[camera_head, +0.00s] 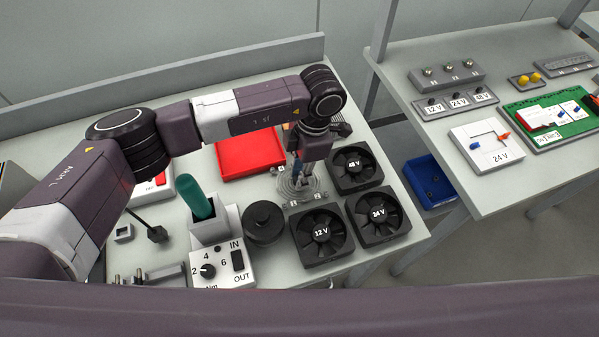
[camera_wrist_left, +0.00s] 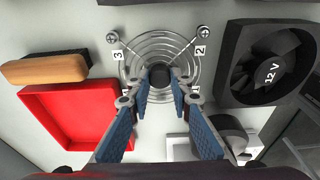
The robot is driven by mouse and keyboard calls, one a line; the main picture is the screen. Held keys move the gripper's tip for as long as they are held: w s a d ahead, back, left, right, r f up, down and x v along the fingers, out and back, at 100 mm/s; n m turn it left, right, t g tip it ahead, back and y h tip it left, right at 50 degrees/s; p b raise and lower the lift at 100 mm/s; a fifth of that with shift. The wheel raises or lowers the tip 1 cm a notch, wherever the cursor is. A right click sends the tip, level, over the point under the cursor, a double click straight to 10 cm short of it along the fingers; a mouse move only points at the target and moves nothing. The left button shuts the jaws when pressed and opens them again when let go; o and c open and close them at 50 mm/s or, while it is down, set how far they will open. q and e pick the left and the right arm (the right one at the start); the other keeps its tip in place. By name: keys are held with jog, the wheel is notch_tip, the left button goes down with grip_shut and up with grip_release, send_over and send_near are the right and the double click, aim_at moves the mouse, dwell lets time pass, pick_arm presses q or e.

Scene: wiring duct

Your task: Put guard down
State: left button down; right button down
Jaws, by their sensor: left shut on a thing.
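The guard, a round wire grille with a dark hub (camera_wrist_left: 160,76), fills the upper middle of the left wrist view. In the head view part of the guard (camera_head: 290,194) shows under my left gripper, beside the fans. My left gripper (camera_head: 300,183) points down at its middle. In the left wrist view my left gripper (camera_wrist_left: 160,88) is shut on the guard's hub, one finger on each side. Number labels and round ends show by its corners. I cannot tell whether the guard touches the table. My right gripper is not in view.
The 48 V fan (camera_head: 354,166), 24 V fan (camera_head: 378,213) and 12 V fan (camera_head: 321,236) stand close by. A red tray (camera_head: 250,153) lies to the left. A black round part (camera_head: 263,222) and a control box (camera_head: 221,266) are nearer. A second bench (camera_head: 430,60) stands at right.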

pick_arm(q)
jog(key=shift+f, duration=0.2)
jog(key=c, duration=1.7)
grip_release()
jog(key=shift+c, duration=0.2)
jog(key=shift+r, duration=0.1)
jog(key=shift+r, duration=0.1)
jog(key=shift+r, duration=0.2)
notch_tip(320, 180, up, 12)
jog(key=d+b, duration=0.1)
jog(key=b, duration=0.3)
jog(key=shift+w+d+f, duration=0.2)
jog(key=shift+w+d, duration=0.05)
jog(key=shift+d, duration=0.1)
